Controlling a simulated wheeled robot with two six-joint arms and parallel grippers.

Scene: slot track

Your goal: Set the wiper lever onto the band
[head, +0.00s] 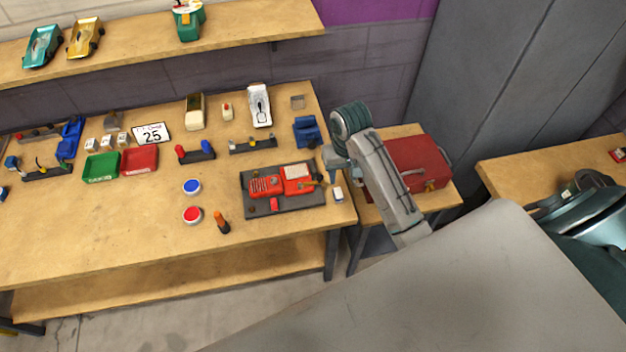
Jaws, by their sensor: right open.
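A red device in two parts lies on a dark board (287,207) near the bench's right end. Its left part (265,186) has a ribbed face that looks like the band. Its right part is a red block (298,177) with a light patch. A thin brass-coloured piece (314,184) at the board's right side may be the wiper lever; it is too small to be sure. My right gripper (329,176) is open just right of the board, fingers pointing down. I cannot tell whether it touches anything. My left gripper is not in view.
A small white-topped block (338,194) sits close to my right gripper at the bench edge. A blue holder (306,132) stands behind. A red toolbox (416,163) is on a side table. Blue (192,186) and red (192,215) round tins stand left; the front-left bench top is clear.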

